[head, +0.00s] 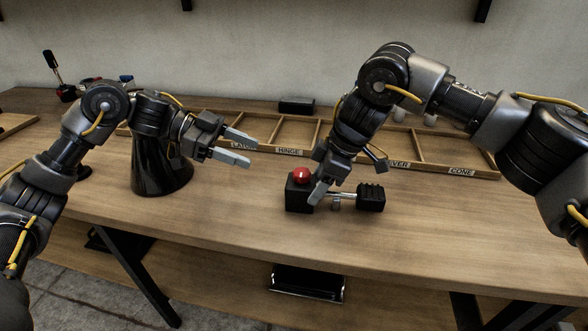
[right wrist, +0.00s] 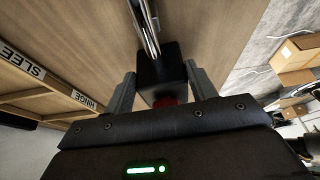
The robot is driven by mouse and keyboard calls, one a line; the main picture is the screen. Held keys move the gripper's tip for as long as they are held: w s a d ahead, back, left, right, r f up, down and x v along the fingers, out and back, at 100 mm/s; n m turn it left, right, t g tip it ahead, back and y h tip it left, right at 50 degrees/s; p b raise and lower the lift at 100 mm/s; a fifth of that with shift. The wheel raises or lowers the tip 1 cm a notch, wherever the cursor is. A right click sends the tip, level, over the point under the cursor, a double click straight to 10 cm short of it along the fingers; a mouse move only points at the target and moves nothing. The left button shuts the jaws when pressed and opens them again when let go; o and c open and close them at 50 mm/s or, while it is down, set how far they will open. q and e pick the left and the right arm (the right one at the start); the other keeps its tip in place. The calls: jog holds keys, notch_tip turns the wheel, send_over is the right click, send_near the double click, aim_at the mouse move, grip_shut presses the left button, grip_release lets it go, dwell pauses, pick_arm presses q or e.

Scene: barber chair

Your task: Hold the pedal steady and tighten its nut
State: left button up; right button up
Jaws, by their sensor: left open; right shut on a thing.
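The pedal piece lies on the wooden bench in the head view. It has a black block (head: 297,196) with a red ball (head: 301,174) on top, a metal rod (head: 345,196) and a ribbed black pad (head: 371,198) at its right. My right gripper (head: 317,190) is shut on the block; one finger covers part of its right front. In the right wrist view the block (right wrist: 160,72) sits between both fingers, with the rod running away from it. My left gripper (head: 253,152) is open and empty, left of and behind the block, apart from it. I cannot clearly make out the nut.
A low wooden tray (head: 482,178) with labelled compartments runs along the back of the bench, behind both grippers. A dark cone-shaped stand (head: 160,178) is under my left wrist. A small black box (head: 297,104) lies at the back. The bench (head: 235,220) is clear in front.

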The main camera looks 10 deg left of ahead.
aim_at(298, 171)
pick_arm(q)
jog(key=x, duration=1.2)
jog(key=shift+w+f, duration=0.1)
jog(key=shift+a, duration=0.1)
jog(key=shift+c, duration=0.2)
jog(key=c, duration=0.9)
